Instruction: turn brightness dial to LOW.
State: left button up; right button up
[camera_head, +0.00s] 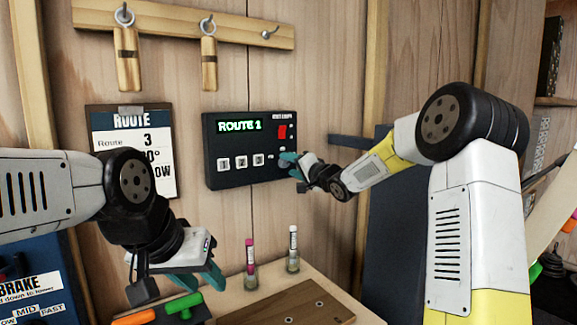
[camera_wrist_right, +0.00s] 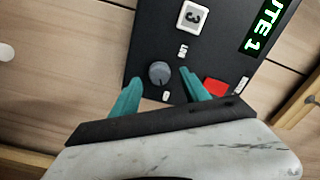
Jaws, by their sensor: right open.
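A black control box (camera_head: 226,167) on the wooden wall shows "ROUTE 1" in green, with numbered buttons below and a red part at its right. In the right wrist view, a round grey dial (camera_wrist_right: 159,72) sits beside the "3" button (camera_wrist_right: 192,16); its setting is too small to read. My right gripper (camera_head: 291,164) is at the box's lower right and hides most of the dial in the head view. Its teal fingers (camera_wrist_right: 160,92) are open, one on either side of the dial, with nothing between them gripped. My left gripper (camera_head: 203,281) hangs open and empty above the bench.
A route sign (camera_head: 132,150) reading "Route 3" and partly "LOW" hangs left of the box. A wooden rail (camera_head: 180,24) with hanging tags is above. Two small tubes (camera_head: 250,265) (camera_head: 293,250) stand on the bench below, beside a wooden board (camera_head: 285,307).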

jog(key=shift+x, duration=0.8)
grip_shut()
